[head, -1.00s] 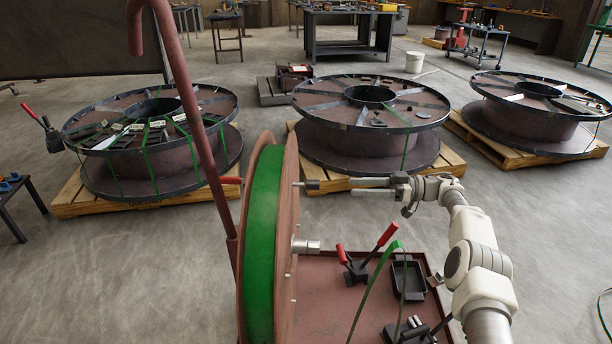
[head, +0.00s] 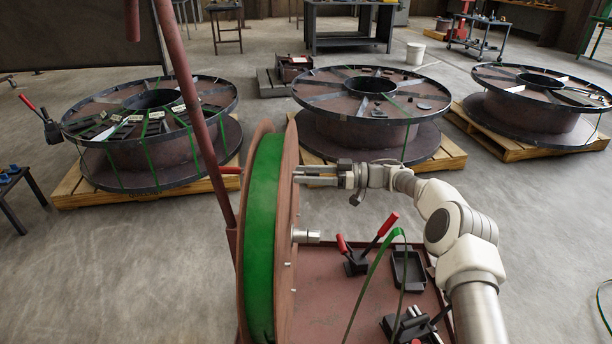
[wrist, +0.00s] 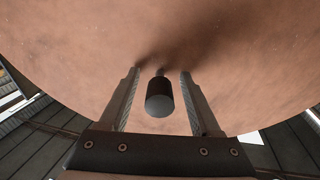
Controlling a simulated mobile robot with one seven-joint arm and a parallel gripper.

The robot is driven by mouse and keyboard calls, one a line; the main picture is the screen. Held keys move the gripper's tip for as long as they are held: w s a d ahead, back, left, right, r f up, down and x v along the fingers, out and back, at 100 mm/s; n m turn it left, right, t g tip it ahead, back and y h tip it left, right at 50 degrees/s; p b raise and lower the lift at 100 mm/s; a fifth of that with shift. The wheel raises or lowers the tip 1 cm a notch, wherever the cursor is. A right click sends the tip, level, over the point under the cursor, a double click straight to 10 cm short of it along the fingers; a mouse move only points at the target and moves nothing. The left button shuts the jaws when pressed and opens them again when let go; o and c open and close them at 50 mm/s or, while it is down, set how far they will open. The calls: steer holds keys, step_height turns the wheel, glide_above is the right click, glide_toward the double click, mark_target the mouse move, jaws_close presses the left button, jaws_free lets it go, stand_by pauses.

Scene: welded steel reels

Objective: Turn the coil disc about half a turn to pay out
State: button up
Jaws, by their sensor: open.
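The coil disc (head: 288,262) stands upright on its edge at the middle of the head view, a brown flange with green strap (head: 262,235) wound beside it. A metal hub stub (head: 306,236) sticks out from its face. My gripper (head: 297,175) is at the upper part of the disc's right face. In the wrist view the brown disc face (wrist: 235,60) fills the upper picture. A dark round handle peg (wrist: 159,97) stands out from it between my two open fingers (wrist: 160,72), with a gap on each side. The peg is hidden behind the fingers in the head view.
A red cart tray (head: 325,310) below my arm holds a red-handled tool (head: 368,245) and a black bin (head: 408,268). A red post (head: 190,110) rises left of the disc. Large reels (head: 372,100) on pallets stand behind.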

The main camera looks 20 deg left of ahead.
jaws_close()
stand_by(0.3)
stand_by(1.1)
